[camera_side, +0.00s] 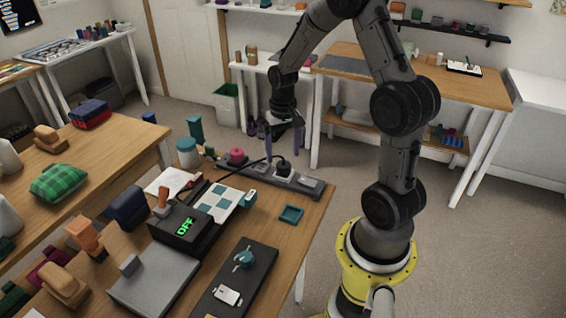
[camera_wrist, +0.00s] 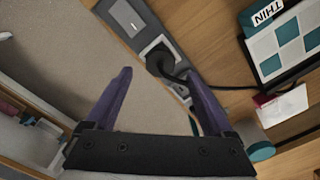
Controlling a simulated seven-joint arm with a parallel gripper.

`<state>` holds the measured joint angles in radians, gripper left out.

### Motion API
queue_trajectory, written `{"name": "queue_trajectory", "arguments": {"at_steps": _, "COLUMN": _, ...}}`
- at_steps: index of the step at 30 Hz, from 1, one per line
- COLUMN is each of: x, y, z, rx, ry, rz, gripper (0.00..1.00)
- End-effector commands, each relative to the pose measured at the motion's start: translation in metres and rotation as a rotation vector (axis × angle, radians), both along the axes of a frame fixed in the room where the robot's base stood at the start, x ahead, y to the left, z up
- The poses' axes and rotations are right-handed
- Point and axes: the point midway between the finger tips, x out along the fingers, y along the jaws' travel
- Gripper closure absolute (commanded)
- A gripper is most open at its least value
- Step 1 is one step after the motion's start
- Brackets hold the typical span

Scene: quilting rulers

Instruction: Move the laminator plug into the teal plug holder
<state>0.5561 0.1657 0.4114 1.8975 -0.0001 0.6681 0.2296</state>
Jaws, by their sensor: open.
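The black laminator plug (camera_side: 283,168) sits upright in a socket of the grey power strip (camera_side: 309,182) at the table's back edge. In the wrist view the plug (camera_wrist: 159,59) shows near the fingertips, its black cable running right. The cable leads toward the black laminator (camera_side: 181,228), whose green display reads OFF. My gripper (camera_side: 282,156) is open and empty, its purple fingers pointing down above or around the plug; I cannot tell which. It also shows in the wrist view (camera_wrist: 158,76). The teal plug holder (camera_side: 291,214), a small square tray, lies empty on the table, right of the laminator.
A white sheet with teal squares (camera_side: 216,199) lies behind the laminator. A pink knob-like object (camera_side: 237,156) and a teal-lidded jar (camera_side: 188,152) stand left of the plug. Bare wood surrounds the holder.

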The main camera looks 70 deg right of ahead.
Motion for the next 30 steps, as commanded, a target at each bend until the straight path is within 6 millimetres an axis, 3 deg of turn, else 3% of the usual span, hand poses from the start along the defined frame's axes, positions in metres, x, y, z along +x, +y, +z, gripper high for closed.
{"name": "queue_trajectory", "arguments": {"at_steps": 3, "x": -0.001, "y": 0.001, "z": -0.020, "rx": 0.002, "ry": 0.004, "rz": 0.000, "gripper": 0.13}}
{"name": "queue_trajectory", "arguments": {"at_steps": 9, "x": 0.000, "y": 0.000, "z": -0.041, "rx": 0.001, "ry": 0.001, "rz": 0.000, "gripper": 0.13}}
{"name": "queue_trajectory", "arguments": {"at_steps": 21, "x": 0.000, "y": 0.000, "z": -0.048, "rx": -0.001, "ry": -0.001, "rz": 0.000, "gripper": 0.13}}
{"name": "queue_trajectory", "arguments": {"at_steps": 23, "x": 0.000, "y": 0.000, "z": -0.048, "rx": -0.001, "ry": -0.001, "rz": 0.000, "gripper": 0.20}}
{"name": "queue_trajectory", "arguments": {"at_steps": 30, "x": 0.000, "y": 0.000, "z": -0.047, "rx": -0.001, "ry": -0.001, "rz": 0.000, "gripper": 0.63}}
